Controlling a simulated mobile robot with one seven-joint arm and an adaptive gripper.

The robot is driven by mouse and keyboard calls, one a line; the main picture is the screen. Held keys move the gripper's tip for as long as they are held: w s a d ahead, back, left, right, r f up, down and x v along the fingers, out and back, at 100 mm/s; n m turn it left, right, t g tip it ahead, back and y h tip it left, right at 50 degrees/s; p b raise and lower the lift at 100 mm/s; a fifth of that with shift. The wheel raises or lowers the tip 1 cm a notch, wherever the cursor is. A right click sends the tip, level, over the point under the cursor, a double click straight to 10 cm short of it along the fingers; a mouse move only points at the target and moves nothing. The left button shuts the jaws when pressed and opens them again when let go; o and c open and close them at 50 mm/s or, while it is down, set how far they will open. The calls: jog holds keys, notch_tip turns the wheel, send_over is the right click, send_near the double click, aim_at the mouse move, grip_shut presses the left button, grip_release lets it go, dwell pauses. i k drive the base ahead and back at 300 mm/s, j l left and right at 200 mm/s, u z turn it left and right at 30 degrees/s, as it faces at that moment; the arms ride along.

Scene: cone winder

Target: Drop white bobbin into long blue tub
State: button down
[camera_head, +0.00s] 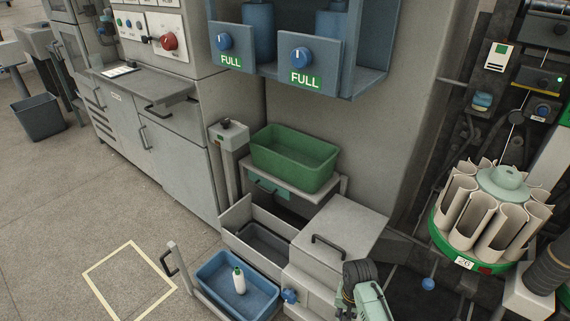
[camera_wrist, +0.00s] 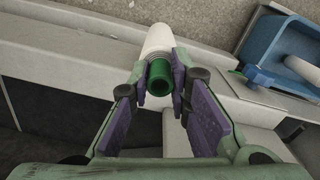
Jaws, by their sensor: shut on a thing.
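My gripper (camera_wrist: 160,80) is shut on a white bobbin (camera_wrist: 158,42) with a green core end facing the wrist camera. The bobbin is held over a pale grey ledge, to the left of the blue tub (camera_wrist: 258,48) in the wrist view, apart from it. In the head view the long blue tub (camera_head: 213,271) sits low at the bottom centre. Another white bobbin (camera_head: 239,283) with a green tip is in the tub; its white body shows in the wrist view too (camera_wrist: 303,69). The head view does not show my fingers or the held bobbin clearly.
A green tub (camera_head: 292,165) stands on a shelf behind the blue tub. A grey open bin (camera_head: 262,243) and a lidded grey box (camera_head: 338,232) lie between. A bobbin carousel (camera_head: 490,215) is at right.

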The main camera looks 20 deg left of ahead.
aim_at(238, 302)
jog(key=u, duration=0.85)
jog(key=i+j+u, duration=0.35)
jog(key=j, duration=0.2)
jog(key=i, duration=0.6)
